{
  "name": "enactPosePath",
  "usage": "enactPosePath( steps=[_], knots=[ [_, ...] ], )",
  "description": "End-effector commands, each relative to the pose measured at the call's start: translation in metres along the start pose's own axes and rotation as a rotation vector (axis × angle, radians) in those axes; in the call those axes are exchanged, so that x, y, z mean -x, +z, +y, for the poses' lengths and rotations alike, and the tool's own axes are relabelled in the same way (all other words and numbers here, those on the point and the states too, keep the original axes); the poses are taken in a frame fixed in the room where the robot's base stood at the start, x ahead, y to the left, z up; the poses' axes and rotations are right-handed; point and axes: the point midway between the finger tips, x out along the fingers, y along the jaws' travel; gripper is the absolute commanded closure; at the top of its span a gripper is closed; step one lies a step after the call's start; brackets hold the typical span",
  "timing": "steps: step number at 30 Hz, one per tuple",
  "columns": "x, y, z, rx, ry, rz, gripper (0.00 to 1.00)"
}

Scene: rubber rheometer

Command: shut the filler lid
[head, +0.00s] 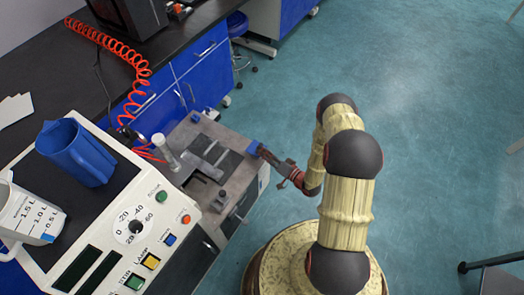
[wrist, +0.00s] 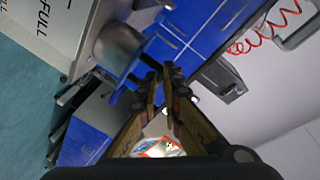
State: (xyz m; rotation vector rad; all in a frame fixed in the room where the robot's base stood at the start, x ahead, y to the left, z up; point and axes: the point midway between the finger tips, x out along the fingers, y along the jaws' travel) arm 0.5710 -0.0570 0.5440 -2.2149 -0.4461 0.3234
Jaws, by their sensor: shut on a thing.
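The grey machine top (head: 232,190) with dark slots is left of my arm in the head view. A small blue tab (head: 254,147) stands at its right edge. My gripper (head: 264,153) reaches this tab from the right, with its jaws closed at it.
A control panel (head: 112,232) with buttons and a dial lies left of the machine top. A blue jug (head: 78,154) and a white measuring jug (head: 28,216) stand on it. A red coiled hose (head: 128,58) hangs behind.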

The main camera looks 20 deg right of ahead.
Motion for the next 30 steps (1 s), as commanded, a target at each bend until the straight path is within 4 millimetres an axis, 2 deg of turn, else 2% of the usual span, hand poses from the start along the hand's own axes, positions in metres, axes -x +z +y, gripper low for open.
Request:
enactPosePath(
  steps=[1, 12, 13, 22, 30],
  knots=[
    [-0.0011, 0.0034, 0.0052, 0.002, 0.008, -0.005, 1.00],
    [-0.0007, 0.0034, 0.0052, 0.001, 0.006, -0.002, 1.00],
    [-0.0007, 0.0034, 0.0052, 0.001, 0.006, -0.002, 0.92],
    [-0.0005, 0.0027, 0.0039, 0.001, 0.004, -0.001, 0.75],
    [0.0004, 0.0022, 0.0028, 0.000, 0.002, 0.000, 0.75]
  ],
)
